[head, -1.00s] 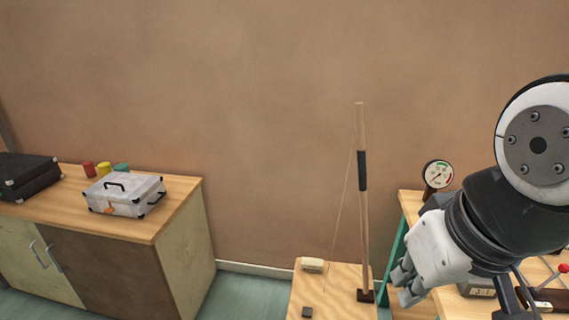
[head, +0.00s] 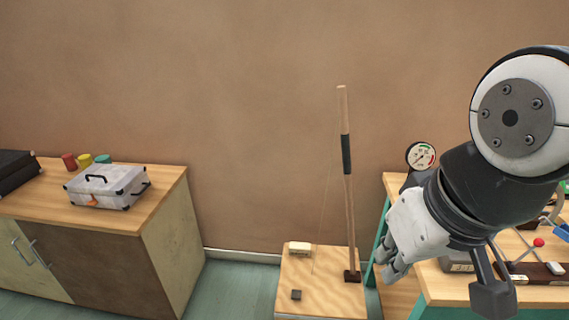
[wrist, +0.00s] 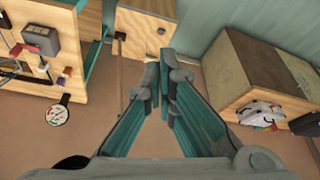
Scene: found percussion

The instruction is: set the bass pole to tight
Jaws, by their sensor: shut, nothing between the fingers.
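The bass pole (head: 348,215) is a thin wooden pole with a black grip sleeve (head: 346,155). It stands nearly upright in a dark foot at the right of a pale wooden box (head: 320,304). A thin string runs from the upper pole down to the box top. My gripper (head: 390,270) is shut and empty, just right of the lower pole in the head view, not visibly touching it.
A round dial gauge (head: 421,156) stands on the right-hand table (head: 450,290), which holds several small things. A cabinet (head: 100,260) at left carries a silver case (head: 107,186).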

